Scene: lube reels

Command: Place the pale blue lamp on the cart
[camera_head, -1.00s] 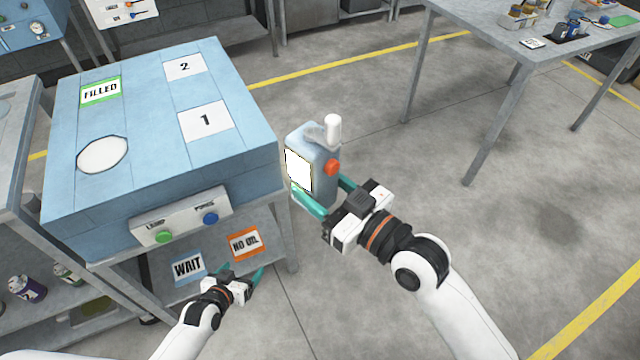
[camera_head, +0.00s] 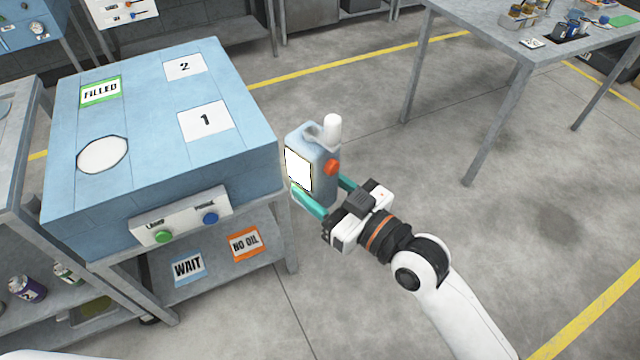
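The pale blue lamp (camera_head: 321,176) has a bright white front panel, an orange-red knob and a white upright top piece. My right gripper (camera_head: 330,193) is shut on its lower body, with teal fingers on either side, and holds it upright beside the right side of the blue-topped unit. The lamp's underside is partly hidden by the gripper. No separate thing is clearly a cart; the blue-topped unit (camera_head: 150,165) on a grey frame may be it. My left gripper is out of view; only a bit of white arm shows at the bottom left edge.
The unit's top bears FILLED (camera_head: 100,91), 1 (camera_head: 206,120) and 2 (camera_head: 185,66) labels and a white octagon (camera_head: 102,154). Its lower shelf bears WAIT (camera_head: 188,267) and NO OIL (camera_head: 245,243) labels. A grey table (camera_head: 480,38) stands at upper right. The floor right of my arm is clear.

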